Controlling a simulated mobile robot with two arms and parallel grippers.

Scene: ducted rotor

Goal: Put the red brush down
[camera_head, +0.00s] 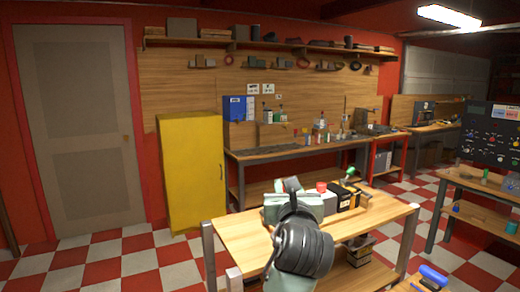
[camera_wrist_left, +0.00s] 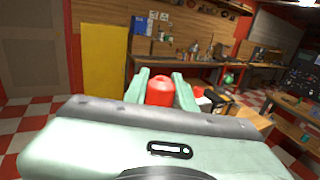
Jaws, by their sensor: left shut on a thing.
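My left gripper (camera_head: 292,186) is in front of the wooden table in the head view, its pale green body over the near part of the table. In the left wrist view, my left gripper (camera_wrist_left: 160,88) has its two pale fingers on either side of a red rounded thing, which I take to be the red brush (camera_wrist_left: 160,92). The gripper is shut on it. Its lower part is hidden behind the gripper body. In the head view my gripper and arm hide the brush. I cannot tell whether it touches the tabletop. My right gripper is not in view.
The wooden table (camera_head: 240,232) holds a red-topped grey thing (camera_head: 321,187) and black and yellow things (camera_head: 343,197) close to the gripper's right. The tabletop's left part is bare. A yellow cabinet (camera_head: 190,170) and a long workbench (camera_head: 290,150) stand behind.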

